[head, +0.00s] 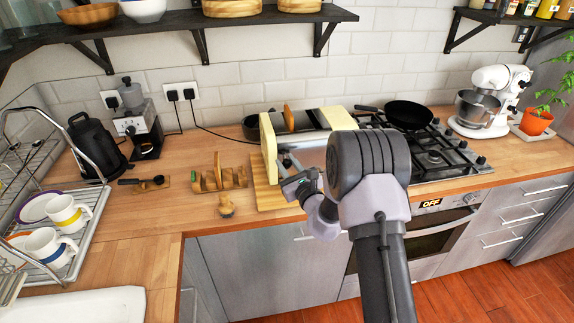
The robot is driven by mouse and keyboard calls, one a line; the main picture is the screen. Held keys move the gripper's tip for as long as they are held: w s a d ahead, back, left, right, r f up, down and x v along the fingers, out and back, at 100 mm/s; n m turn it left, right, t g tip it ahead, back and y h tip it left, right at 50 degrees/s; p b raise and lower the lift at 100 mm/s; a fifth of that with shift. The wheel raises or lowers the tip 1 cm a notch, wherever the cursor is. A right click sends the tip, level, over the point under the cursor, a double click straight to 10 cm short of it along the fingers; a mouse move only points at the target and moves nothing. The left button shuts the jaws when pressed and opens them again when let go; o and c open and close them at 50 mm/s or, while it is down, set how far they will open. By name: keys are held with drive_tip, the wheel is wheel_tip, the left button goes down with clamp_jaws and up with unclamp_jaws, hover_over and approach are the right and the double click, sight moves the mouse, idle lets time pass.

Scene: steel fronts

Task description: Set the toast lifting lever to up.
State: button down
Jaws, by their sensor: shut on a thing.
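The toaster (321,141), with cream ends and a chrome body, stands on a wooden board on the counter, left of the hob. A brown piece of toast (289,117) sticks up from its top slot. My gripper (284,163) is at the toaster's left end, close to the cream end panel (268,142). It is shut on a small part there, which appears to be the toast lifting lever. The lever itself is hidden by the fingers, so its height cannot be told. My arm covers the toaster's lower right front.
A wooden rack (218,181) and a small wooden item (226,205) lie left of the toaster. A black pan (408,114) sits on the hob behind my arm. A dish rack with mugs (68,214) is at far left.

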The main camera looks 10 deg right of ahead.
drive_tip(key=shift+r, duration=0.25)
drive_tip(key=c, duration=1.1)
unclamp_jaws()
drive_tip(key=shift+f, duration=0.1)
drive_tip(key=v, duration=1.7)
drive_tip(key=shift+s, duration=0.2)
